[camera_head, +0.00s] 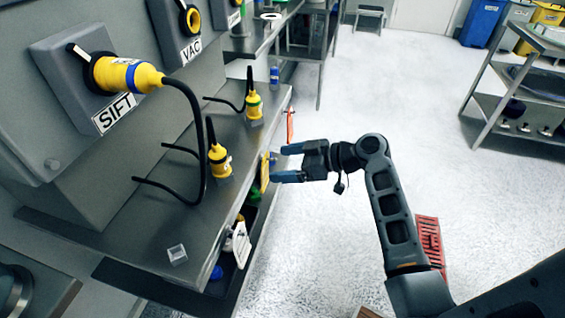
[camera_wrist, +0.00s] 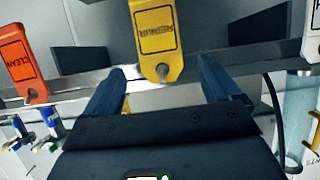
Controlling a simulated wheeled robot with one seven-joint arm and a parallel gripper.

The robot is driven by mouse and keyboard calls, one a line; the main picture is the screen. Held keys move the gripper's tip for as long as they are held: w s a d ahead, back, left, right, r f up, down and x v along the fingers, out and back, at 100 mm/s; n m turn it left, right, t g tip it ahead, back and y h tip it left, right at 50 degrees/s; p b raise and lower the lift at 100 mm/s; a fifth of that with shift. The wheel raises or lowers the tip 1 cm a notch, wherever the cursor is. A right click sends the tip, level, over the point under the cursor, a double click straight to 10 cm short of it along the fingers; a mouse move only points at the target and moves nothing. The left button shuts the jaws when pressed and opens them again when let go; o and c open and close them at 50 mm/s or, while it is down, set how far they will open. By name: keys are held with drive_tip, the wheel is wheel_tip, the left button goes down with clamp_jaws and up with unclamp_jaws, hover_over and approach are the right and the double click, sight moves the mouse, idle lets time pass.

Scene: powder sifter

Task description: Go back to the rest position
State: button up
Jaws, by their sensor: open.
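My gripper (camera_head: 280,163) is open, with its two blue fingers pointing left toward the front edge of the steel bench. In the wrist view its fingers (camera_wrist: 160,72) are spread apart with nothing gripped. A yellow tag marked REPAIR (camera_wrist: 155,35) appears between and beyond the fingertips; its lower end shows near a small peg. The same yellow tag (camera_head: 265,172) hangs at the bench edge in the head view, just left of the fingertips. Whether a finger touches it is hard to tell. My arm reaches in from the lower right.
An orange CLEAN tag (camera_wrist: 20,62) and a white tag (camera_wrist: 312,38) flank the yellow one. A red crate (camera_head: 428,240) lies on the floor. Open floor (camera_head: 400,90) lies behind my arm.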

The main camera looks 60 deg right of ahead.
drive_tip(key=v, duration=0.6)
drive_tip(key=shift+s, duration=0.3)
drive_tip(key=shift+r, duration=0.1)
drive_tip(key=s+a+f+m+g+h, duration=0.1)
drive_tip(key=s+a+f+m+h, duration=0.3)
drive_tip(key=a, duration=0.4)
drive_tip(key=s+a+f+m+g+h, duration=0.1)
drive_tip(key=s+a+f+g, duration=0.1)
drive_tip(key=s+a+f, duration=0.4)
drive_tip(key=s+a+r+t, duration=0.2)
drive_tip(key=s+a+r, duration=0.3)
drive_tip(key=r, duration=0.4)
drive_tip(key=s+a+r+n+t, duration=0.1)
drive_tip(key=s+a+r+t, duration=0.1)
drive_tip(key=s+a+r, duration=0.3)
wheel_tip(320, 180, up, 4)
drive_tip(key=shift+s+a+f+t+y, duration=0.1)
drive_tip(key=shift+s+a+t+y, duration=0.3)
drive_tip(key=shift+s, duration=0.55)
